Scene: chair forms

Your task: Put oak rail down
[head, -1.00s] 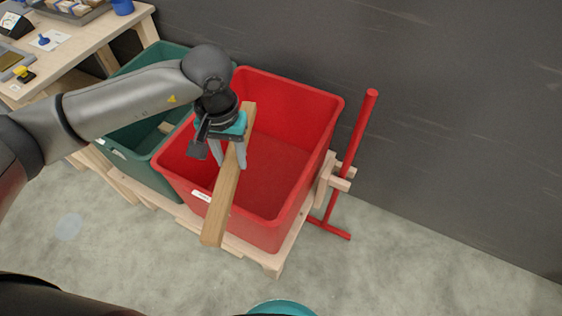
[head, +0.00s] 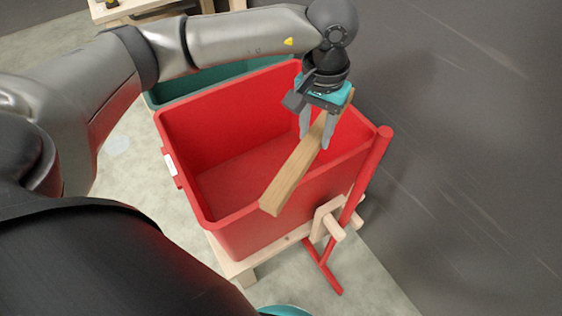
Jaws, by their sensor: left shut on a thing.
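The oak rail (head: 290,178) is a long light-brown bar, held slanted in the head view with its near end toward the lower left. My left gripper (head: 316,140) is shut on the oak rail near its upper part. The rail shows over the right side of the red bin (head: 192,120); its height above the rim is hard to tell. The gripper hides part of the rail. My right gripper does not show.
The red bin stands on a pale wooden pallet (head: 245,272). A green bin (head: 215,76) is behind. A teal round thing (head: 285,311) shows at the bottom edge.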

